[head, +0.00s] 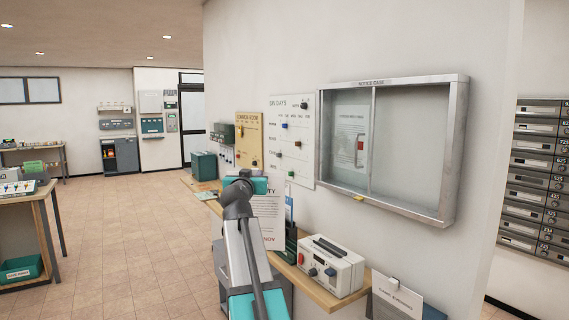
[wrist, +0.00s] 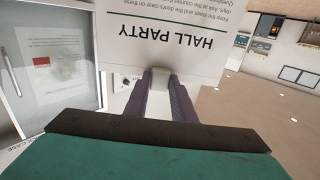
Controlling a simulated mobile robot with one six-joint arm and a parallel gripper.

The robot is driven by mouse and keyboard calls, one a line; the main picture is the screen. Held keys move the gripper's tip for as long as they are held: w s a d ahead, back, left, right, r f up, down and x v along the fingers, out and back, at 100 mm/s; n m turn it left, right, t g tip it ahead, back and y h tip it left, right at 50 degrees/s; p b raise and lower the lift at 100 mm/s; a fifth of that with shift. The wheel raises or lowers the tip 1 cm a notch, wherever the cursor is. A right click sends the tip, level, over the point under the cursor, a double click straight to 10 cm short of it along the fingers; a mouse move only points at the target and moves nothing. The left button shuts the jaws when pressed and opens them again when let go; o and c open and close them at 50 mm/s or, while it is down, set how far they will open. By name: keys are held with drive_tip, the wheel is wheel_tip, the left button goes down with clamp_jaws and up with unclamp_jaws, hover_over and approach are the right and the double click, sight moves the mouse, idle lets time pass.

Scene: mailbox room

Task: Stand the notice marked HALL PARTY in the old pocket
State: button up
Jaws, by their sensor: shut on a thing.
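The HALL PARTY notice is a white sheet with dark and red print. In the wrist view the notice (wrist: 210,25) appears upside down, its edge between the two fingers. My gripper (wrist: 165,85) is shut on that edge. In the head view my gripper (head: 256,186) is partly hidden by my arm, and the notice (head: 268,222) hangs upright below it, above or beside the wall shelf. A dark green holder (head: 291,243) with a blue-and-white leaflet stands just right of the notice. I cannot tell which holder is the old pocket.
A glazed notice case (head: 410,140) with a metal frame is on the wall. A white device (head: 330,266) sits on the wooden shelf (head: 312,290). A dark holder with a CAMP EVENING card (head: 397,300) is at lower right. Open floor (head: 140,240) lies left.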

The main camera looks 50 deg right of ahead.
drive_tip(key=w+a+f+n+t+y, duration=0.2)
drive_tip(key=w+a+f, duration=0.15)
drive_tip(key=a, duration=0.35)
drive_tip(key=w+a+f+n+t+y, duration=0.1)
drive_tip(key=w+a+f+t+y, duration=0.15)
drive_tip(key=w+a, duration=0.35)
drive_tip(key=w+a+f+n+t+y, duration=0.1)
drive_tip(key=a+f+n+y, duration=0.1)
drive_tip(key=a, duration=1)
drive_tip(key=w+a+f+n+y, duration=0.1)
drive_tip(key=a+f+n+y, duration=0.2)
drive_tip(key=a, duration=1)
drive_tip(key=w+a+f+n+t+y, duration=0.1)
drive_tip(key=a+f+y, duration=0.4)
drive_tip(key=a, duration=0.8)
wheel_tip(320, 180, down, 3)
drive_tip(key=shift+r+n+t, duration=0.15)
drive_tip(key=shift+n+t, duration=0.2)
drive_tip(key=shift+n, duration=0.45)
